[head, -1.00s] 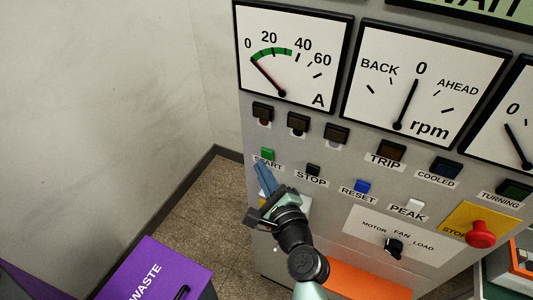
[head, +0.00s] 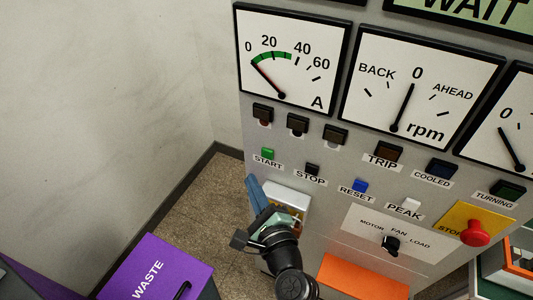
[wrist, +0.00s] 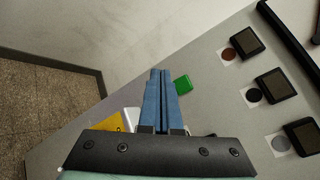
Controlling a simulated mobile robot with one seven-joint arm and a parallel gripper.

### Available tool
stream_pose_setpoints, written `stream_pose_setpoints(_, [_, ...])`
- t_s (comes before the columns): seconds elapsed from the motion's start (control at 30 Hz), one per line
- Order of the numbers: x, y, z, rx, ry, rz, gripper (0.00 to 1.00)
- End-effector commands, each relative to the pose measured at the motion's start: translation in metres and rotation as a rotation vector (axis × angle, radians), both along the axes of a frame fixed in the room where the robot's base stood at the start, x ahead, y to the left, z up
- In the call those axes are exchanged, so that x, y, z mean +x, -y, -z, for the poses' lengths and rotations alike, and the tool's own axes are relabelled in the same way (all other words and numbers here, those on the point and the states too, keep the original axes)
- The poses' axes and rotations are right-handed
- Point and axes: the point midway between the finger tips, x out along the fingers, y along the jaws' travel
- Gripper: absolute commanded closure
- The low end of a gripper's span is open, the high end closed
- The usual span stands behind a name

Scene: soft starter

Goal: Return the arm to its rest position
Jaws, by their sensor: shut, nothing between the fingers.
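My gripper (head: 254,190) is in the lower middle of the head view, in front of the grey control panel (head: 258,132). Its blue fingers are together with nothing between them. They point up and sit below and left of the green START button (head: 267,154). In the wrist view the closed fingers (wrist: 161,75) stand just left of the green button (wrist: 183,85). Whether they touch the panel I cannot tell; they are clear of the button in the head view.
The ammeter (head: 290,55) reads near zero. STOP (head: 312,169), RESET (head: 360,185) and PEAK (head: 411,203) buttons and a red stop knob (head: 474,233) are on the panel. A purple WASTE bin (head: 160,268) stands lower left. An orange piece (head: 362,278) is low on the panel.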

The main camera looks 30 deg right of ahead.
Motion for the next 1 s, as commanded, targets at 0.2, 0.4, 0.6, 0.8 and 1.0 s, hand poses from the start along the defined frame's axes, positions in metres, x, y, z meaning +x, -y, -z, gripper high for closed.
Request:
stream_pose_setpoints(0.2, [0.0, 0.0, 0.0, 0.0, 0.0, 0.0, 1.0])
stream_pose_setpoints(0.4, [0.006, -0.004, -0.012, -0.044, 0.014, -0.012, 1.0])
stream_pose_setpoints(0.6, [0.037, -0.037, -0.109, -0.436, 0.122, -0.08, 1.0])
stream_pose_setpoints(0.8, [0.046, -0.089, -0.255, -1.057, 0.289, -0.039, 1.0])
stream_pose_setpoints(1.0, [0.005, -0.133, -0.396, -1.644, 0.41, 0.216, 1.0])
